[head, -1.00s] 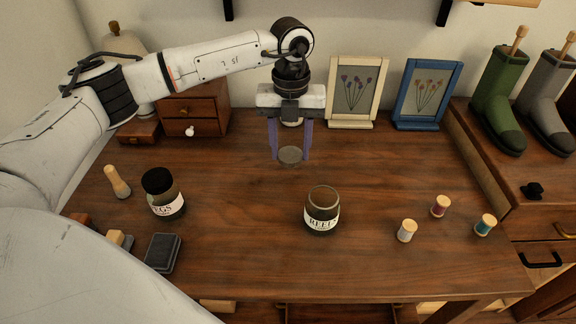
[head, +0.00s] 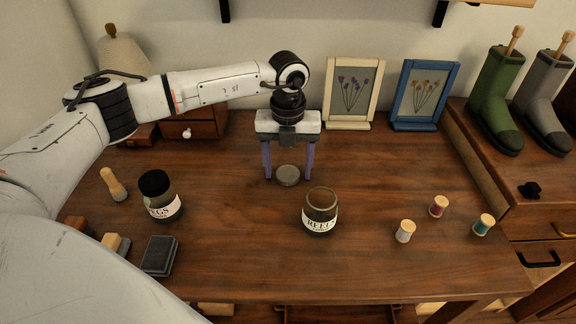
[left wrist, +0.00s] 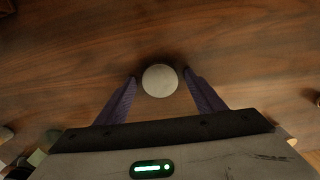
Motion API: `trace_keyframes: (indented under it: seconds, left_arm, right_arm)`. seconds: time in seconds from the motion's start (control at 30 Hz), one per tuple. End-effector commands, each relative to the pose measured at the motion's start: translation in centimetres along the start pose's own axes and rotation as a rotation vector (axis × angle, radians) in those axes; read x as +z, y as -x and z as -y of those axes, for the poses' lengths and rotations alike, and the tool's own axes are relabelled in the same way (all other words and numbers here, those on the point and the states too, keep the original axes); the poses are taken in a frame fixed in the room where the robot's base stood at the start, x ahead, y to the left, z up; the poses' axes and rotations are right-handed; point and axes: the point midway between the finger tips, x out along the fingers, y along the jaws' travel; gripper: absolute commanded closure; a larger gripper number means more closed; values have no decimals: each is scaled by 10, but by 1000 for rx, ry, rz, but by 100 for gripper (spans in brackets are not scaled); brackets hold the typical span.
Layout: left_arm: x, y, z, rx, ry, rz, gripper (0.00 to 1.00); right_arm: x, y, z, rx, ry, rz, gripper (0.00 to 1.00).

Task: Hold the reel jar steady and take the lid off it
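The reel jar (head: 320,212) stands upright on the table with its mouth open and its "REEL" label facing me. A round grey lid (head: 288,176) lies on the table behind the jar and a little to its left. My left gripper (head: 289,177) points down over the lid, its purple fingers spread on both sides. In the left wrist view the lid (left wrist: 160,80) sits between the fingertips with a gap at each side. No gripper touches the jar. My right gripper is not in view.
A dark-lidded "PEGS" jar (head: 160,196) stands left, near a wooden-handled tool (head: 113,184) and a dark pad (head: 159,256). Two picture frames (head: 350,93) and a small drawer box (head: 193,123) line the back. The front middle is clear.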

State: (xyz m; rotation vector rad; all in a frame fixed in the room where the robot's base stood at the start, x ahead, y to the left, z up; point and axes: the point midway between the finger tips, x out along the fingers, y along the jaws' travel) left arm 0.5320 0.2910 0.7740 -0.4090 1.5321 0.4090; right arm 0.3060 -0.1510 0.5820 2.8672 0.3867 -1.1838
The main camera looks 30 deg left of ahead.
Motion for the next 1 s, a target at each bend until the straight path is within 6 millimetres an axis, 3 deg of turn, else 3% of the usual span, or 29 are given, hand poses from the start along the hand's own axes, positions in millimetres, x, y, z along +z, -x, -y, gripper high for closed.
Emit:
trace_keyframes:
  seconds: [0.33, 0.8, 1.0]
  left_arm:
    - [1, 10, 0, -1, 0, 2, 37]
    - [0, 102, 0, -1, 0, 3, 37]
    - [0, 122, 1, -1, -1, 1, 37]
  right_arm:
    - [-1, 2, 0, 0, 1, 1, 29]
    - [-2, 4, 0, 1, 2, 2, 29]
    - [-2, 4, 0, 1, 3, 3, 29]
